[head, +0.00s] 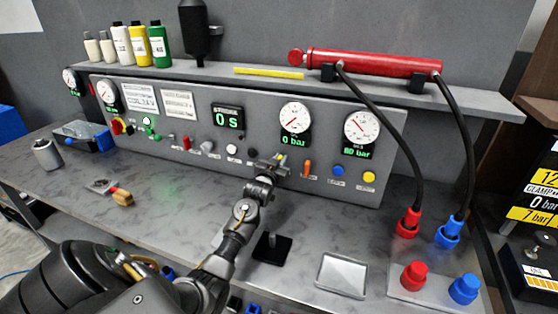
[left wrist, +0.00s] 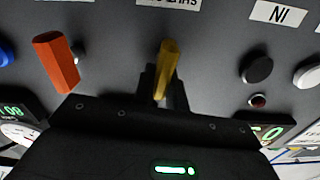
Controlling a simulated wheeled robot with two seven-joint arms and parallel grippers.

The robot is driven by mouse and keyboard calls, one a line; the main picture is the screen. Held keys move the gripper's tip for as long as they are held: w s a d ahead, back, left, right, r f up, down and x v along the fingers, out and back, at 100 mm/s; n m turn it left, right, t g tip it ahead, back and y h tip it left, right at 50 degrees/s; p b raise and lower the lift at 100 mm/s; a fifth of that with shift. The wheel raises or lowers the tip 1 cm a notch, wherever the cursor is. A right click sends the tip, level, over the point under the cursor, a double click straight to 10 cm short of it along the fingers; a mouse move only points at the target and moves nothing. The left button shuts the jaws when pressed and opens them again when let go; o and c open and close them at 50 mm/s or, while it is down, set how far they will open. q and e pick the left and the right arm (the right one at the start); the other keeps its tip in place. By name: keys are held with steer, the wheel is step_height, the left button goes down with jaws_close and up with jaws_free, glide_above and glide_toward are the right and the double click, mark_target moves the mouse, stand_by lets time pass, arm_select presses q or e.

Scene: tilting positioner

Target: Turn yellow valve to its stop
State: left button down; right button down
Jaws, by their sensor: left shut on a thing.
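The yellow valve (left wrist: 167,62) is a lever on the grey panel. In the left wrist view it stands between the fingers of my left gripper (left wrist: 165,88), which is shut on it. In the head view my left gripper (head: 272,160) is at the panel below the 0 bar gauge (head: 295,118), and only a little yellow of the valve (head: 279,158) shows. An orange lever (left wrist: 56,62) is beside the yellow one, and also shows in the head view (head: 307,169). My right gripper is not in view.
A black button (left wrist: 257,69) is close beside the gripper. Blue (head: 338,171) and yellow (head: 369,178) buttons are at the panel's right. A red cylinder (head: 370,63) on the shelf has two black hoses hanging down right. A metal tray (head: 342,275) lies on the bench.

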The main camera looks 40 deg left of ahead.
arm_select(q)
steer(key=m, duration=0.4)
steer(key=shift+d+f, duration=0.1)
steer(key=shift+d, duration=0.15)
steer(key=shift+w+d+f+m+p, duration=0.1)
steer(key=shift+f+m+p, duration=0.1)
steer(key=shift+m, duration=1.85)
steer(key=shift+w+d+f+m+p, duration=0.15)
steer(key=shift+f+m, duration=0.1)
steer(key=shift+m, duration=1.75)
steer(key=shift+s+d+f+m+p, duration=0.1)
steer(key=shift+f+m, duration=0.1)
steer(key=shift+m, duration=1.85)
steer(key=c, duration=1.4)
jaws_free()
steer(key=shift+c, duration=0.2)
